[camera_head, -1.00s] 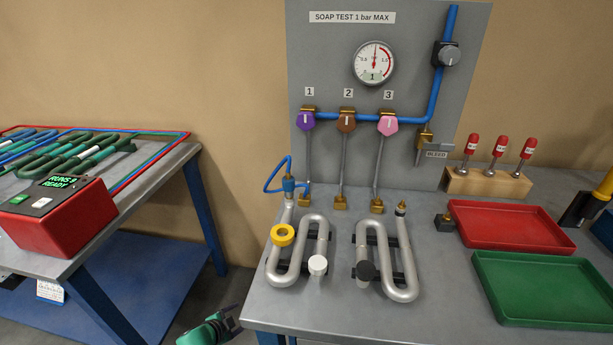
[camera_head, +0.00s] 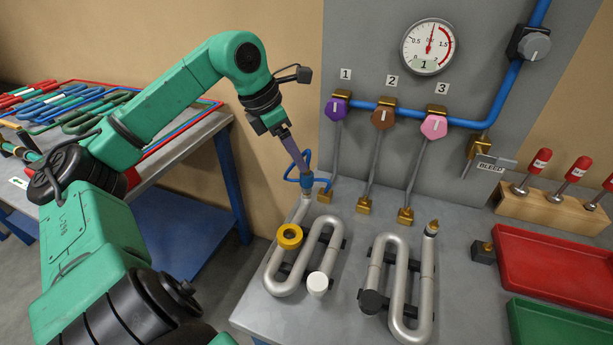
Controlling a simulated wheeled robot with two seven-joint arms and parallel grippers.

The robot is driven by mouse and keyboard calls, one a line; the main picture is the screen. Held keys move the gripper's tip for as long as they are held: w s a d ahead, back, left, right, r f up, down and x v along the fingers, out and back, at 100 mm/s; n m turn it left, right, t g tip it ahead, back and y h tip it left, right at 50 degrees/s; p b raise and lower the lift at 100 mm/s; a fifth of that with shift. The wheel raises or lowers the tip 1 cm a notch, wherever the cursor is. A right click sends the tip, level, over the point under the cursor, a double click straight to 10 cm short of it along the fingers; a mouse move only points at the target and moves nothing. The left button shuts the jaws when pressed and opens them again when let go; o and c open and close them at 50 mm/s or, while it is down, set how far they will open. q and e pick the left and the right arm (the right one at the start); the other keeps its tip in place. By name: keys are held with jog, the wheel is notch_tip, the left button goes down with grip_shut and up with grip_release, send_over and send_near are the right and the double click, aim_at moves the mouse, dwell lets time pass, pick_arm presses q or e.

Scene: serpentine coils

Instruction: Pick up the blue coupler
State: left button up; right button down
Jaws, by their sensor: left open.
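The blue coupler (camera_head: 307,181) sits on the upright end of the left silver serpentine coil (camera_head: 272,268), with a thin blue hose (camera_head: 292,182) looping from it. My left arm reaches in from the left. Its open gripper (camera_head: 303,168) points down and right, with the fingertips at or just above the coupler. The fingers partly overlap the coupler and hose, so I cannot tell whether they touch. The right gripper is out of view.
A second coil (camera_head: 415,290) stands to the right, then a red tray (camera_head: 560,262) and a green tray (camera_head: 545,325). Behind is the grey panel with a gauge (camera_head: 430,47), the purple valve (camera_head: 336,109), and blue pipe. A wooden block (camera_head: 545,210) holds red-capped tools.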

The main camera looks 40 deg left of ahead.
aim_at(307, 173)
pick_arm(q)
jog(key=p+x, duration=0.3)
jog(key=x, duration=0.4)
jog(key=shift+w+f, duration=0.2)
jog(key=shift+f, duration=0.1)
jog(key=shift+d, duration=0.1)
grip_shut()
